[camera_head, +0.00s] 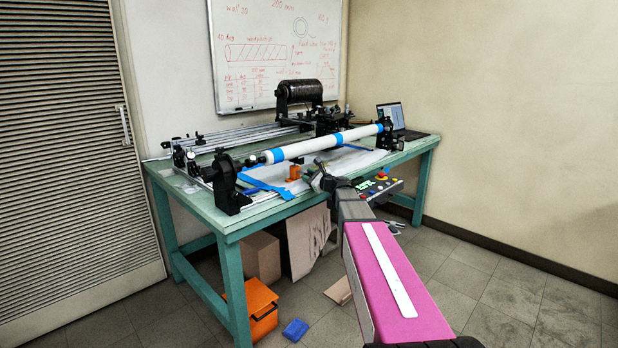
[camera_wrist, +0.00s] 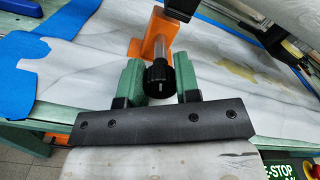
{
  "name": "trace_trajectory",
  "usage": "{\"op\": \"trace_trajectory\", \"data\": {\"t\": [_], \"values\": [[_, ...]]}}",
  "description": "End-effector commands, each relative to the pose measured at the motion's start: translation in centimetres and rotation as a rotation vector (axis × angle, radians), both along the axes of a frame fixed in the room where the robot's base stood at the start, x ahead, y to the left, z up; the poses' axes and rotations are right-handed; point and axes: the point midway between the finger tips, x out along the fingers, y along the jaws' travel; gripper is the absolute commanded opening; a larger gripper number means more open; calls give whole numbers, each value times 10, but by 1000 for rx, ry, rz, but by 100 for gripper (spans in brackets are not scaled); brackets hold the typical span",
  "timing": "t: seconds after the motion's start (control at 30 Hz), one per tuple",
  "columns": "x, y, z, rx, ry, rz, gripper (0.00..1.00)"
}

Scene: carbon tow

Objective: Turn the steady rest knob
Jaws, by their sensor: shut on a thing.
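The steady rest (camera_wrist: 150,40) is an orange bracket with a metal stem in the wrist view. In the head view the orange steady rest (camera_head: 293,172) stands under the long white tube (camera_head: 315,146). The black steady rest knob (camera_wrist: 159,76) has a pale index line and sits on the end of the stem. My gripper (camera_wrist: 159,72) is shut on the knob, with a green finger on its left and another on its right. In the head view my gripper (camera_head: 322,178) is at the table's front edge, and the knob cannot be made out there.
The green table (camera_head: 232,228) carries blue tape and white sheet around the steady rest. A black end stand (camera_head: 228,185) holds the tube's left end. A control box with an E-stop label (camera_wrist: 290,168) hangs right of my gripper. A laptop (camera_head: 397,120) stands at the far right.

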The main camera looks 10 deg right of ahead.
Motion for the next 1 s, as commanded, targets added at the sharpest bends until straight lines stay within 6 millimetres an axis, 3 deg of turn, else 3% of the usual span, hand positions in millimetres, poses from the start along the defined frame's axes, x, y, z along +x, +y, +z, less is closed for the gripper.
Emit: {"op": "trace_trajectory", "data": {"t": [0.47, 0.5, 0.57, 1.0], "values": [[0, 0, 0, -62, -45, 0, 7], [0, 0, 0, -62, -45, 0, 40], [0, 0, 0, -61, -45, 0, 56], [-1, 1, -1, 1, 2, 2, 56]]}}
